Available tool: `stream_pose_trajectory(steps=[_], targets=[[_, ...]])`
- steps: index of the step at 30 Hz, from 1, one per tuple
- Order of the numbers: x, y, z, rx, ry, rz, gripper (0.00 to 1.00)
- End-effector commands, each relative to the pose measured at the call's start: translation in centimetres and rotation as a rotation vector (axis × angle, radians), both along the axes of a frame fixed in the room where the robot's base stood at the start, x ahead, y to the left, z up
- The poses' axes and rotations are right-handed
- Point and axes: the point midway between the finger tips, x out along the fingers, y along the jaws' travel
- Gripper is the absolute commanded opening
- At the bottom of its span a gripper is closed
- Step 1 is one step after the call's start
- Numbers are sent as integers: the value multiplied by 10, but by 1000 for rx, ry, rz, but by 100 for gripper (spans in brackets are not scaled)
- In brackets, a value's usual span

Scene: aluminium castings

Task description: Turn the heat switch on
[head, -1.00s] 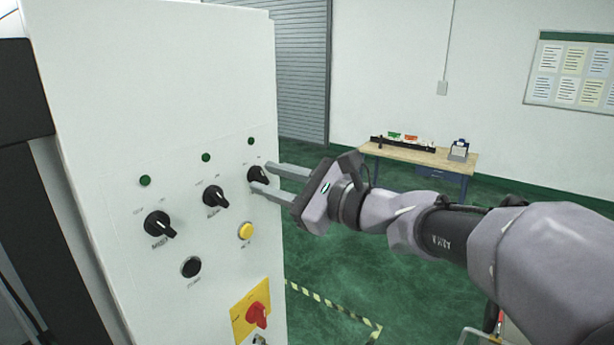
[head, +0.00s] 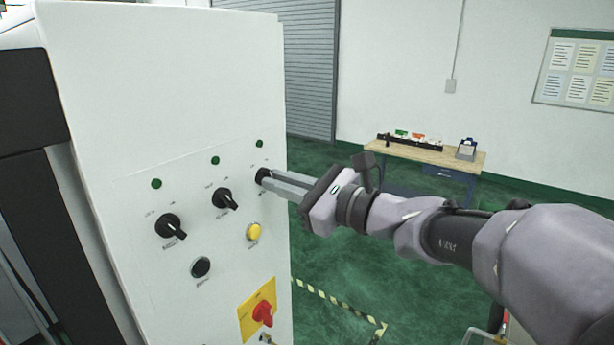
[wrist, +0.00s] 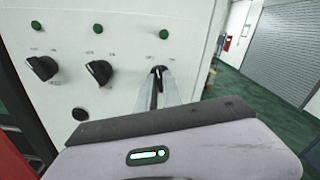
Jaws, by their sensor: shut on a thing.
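The white control panel (head: 160,90) carries three black rotary switches in a row, each with a dark green lamp above it. The rightmost switch (head: 263,176) is at the tips of my gripper (head: 268,180), which is shut on its knob. In the wrist view the fingers run up to that switch (wrist: 157,72), and the gripper body hides the area below it. The middle switch (head: 225,198) and the left switch (head: 170,226) stand free. The lamp above the gripped switch (head: 259,143) looks unlit. The labels are too blurred to read.
A wooden workbench (head: 425,155) stands at the back right. The green floor between is clear.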

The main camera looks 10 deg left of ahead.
Motion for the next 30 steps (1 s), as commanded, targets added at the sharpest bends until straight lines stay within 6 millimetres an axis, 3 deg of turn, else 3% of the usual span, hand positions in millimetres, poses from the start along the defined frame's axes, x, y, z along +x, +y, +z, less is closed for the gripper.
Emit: stream_pose_trajectory(steps=[18,30], targets=[[0,0,3,212,523,-1,0],[0,0,1,302,737,0,0]])
